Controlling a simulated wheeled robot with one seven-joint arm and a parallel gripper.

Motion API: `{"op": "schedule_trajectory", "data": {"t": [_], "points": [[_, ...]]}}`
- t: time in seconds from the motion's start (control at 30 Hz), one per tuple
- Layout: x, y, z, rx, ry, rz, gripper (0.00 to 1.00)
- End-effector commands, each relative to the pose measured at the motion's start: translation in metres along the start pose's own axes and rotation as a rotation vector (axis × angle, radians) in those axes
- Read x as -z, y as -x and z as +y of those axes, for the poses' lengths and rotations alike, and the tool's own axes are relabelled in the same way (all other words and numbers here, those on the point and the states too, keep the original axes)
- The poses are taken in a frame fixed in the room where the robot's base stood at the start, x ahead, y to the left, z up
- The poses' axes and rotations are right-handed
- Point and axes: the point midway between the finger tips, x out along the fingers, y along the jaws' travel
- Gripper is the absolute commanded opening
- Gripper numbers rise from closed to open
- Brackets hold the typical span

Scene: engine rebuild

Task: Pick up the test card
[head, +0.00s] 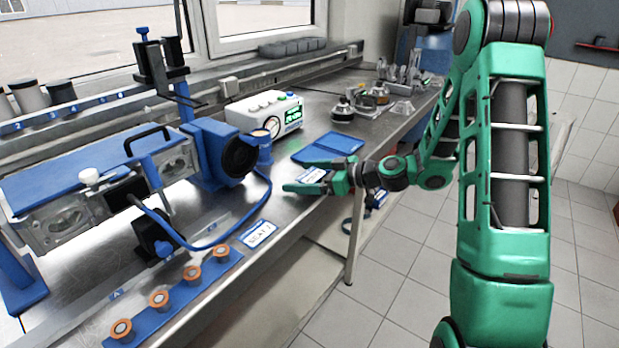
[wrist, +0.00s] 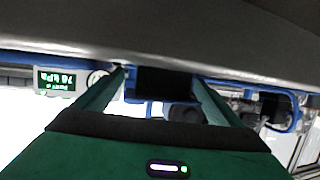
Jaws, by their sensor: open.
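A blue tray (head: 328,147) lies just behind my gripper. A white meter with a green display (head: 265,112) stands farther back. A blue-framed label (head: 258,234) lies near the front edge, beside a blue strip with several copper-coloured cups (head: 158,299). A blue-and-metal engine rig (head: 75,190) fills the left.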

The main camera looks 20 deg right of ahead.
Motion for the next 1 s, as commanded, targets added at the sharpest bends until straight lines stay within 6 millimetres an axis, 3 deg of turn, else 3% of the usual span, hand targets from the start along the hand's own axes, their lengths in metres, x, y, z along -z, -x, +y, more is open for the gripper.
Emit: {"op": "schedule_trajectory", "data": {"t": [0.13, 0.37, 0.4, 0.57, 1.0], "points": [[0.0, -0.0132, -0.0002, 0.0, 0.001, 0.0, 0.9], [0.0002, -0.0146, 0.0, -0.001, 0.001, 0.0, 0.9], [0.0002, -0.0146, 0.0, -0.001, 0.001, 0.0, 0.87], [0.0002, -0.0145, 0.0, -0.001, 0.001, 0.0, 0.51], [0.0005, -0.0144, -0.0002, 0.0, 0.001, 0.0, 0.49]]}}
